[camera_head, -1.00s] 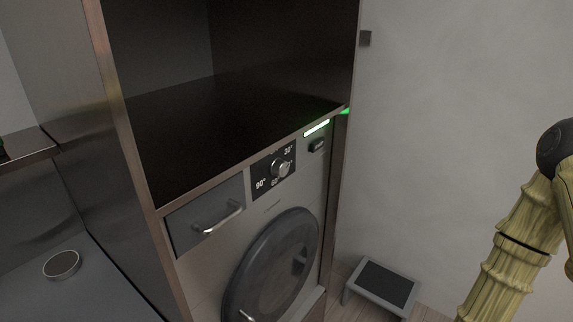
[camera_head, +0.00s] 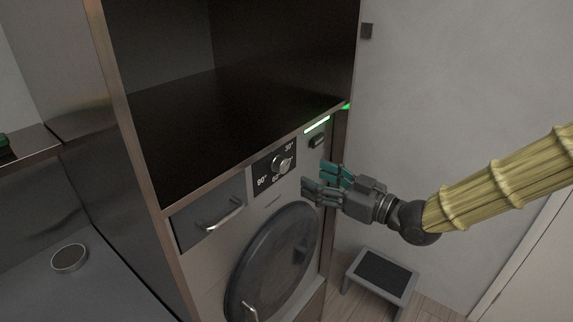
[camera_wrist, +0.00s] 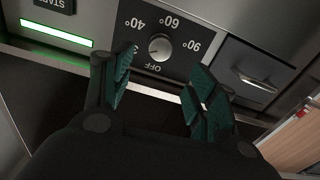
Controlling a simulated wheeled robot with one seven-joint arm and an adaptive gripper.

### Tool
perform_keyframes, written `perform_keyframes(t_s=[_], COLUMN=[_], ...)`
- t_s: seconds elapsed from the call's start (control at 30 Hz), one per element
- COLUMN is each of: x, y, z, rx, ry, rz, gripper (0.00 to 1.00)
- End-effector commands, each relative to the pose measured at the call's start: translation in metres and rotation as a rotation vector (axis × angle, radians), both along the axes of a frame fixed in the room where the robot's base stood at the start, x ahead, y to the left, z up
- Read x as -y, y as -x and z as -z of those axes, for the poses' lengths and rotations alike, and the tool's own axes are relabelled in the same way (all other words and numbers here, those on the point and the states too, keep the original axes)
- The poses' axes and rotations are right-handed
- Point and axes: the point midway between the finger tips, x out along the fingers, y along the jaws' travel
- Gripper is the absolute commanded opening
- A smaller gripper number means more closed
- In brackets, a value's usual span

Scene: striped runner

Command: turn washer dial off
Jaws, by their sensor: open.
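The washer dial (camera_head: 281,164) is a round silver knob on a black panel with temperature marks, at the top of the washer front (camera_head: 259,222). In the wrist view the dial (camera_wrist: 160,46) shows between and beyond my fingertips, with marks 40°, 60°, 90° and OFF around it. OFF is printed on the panel's side nearer my fingers. My gripper (camera_head: 316,182) has dark fingers with teal pads and is open and empty. In the head view it is right of and slightly below the dial, apart from it. The wrist view also shows my gripper (camera_wrist: 160,80) with fingers spread.
A detergent drawer (camera_head: 210,216) with a bar handle is left of the dial panel. A green light strip (camera_head: 317,124) and a small dark button (camera_head: 318,141) are to its right. The round door (camera_head: 272,265) is below. A step stool (camera_head: 381,276) stands on the floor at right.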

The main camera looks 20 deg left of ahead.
Motion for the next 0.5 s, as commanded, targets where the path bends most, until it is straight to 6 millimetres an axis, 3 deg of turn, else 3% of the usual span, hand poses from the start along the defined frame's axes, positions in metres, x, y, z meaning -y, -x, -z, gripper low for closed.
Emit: perform_keyframes(t_s=[0.5], x=[-0.071], y=[-0.026], z=[-0.002], rx=[-0.003], ry=[0.001], rz=[0.001], gripper=[0.58])
